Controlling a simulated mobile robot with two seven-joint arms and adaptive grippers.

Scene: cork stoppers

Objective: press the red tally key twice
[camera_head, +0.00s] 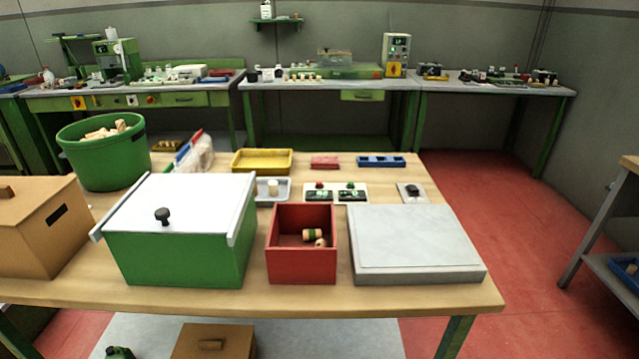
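A small red key (320,185) sits on a pale tally panel (336,199), behind the open red box on the wooden table. A green key (350,185) is to its right on the same panel. Two dark counter blocks with small displays lie in front of the keys, too small to read. Nothing touches the red key. Neither of my grippers shows in the head view.
A red box (301,261) holds a few corks. A green box with a white lid (180,240) stands to its left and a flat grey slab (412,243) to its right. A green bucket of corks (104,157) and a yellow tray (262,161) stand farther back.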

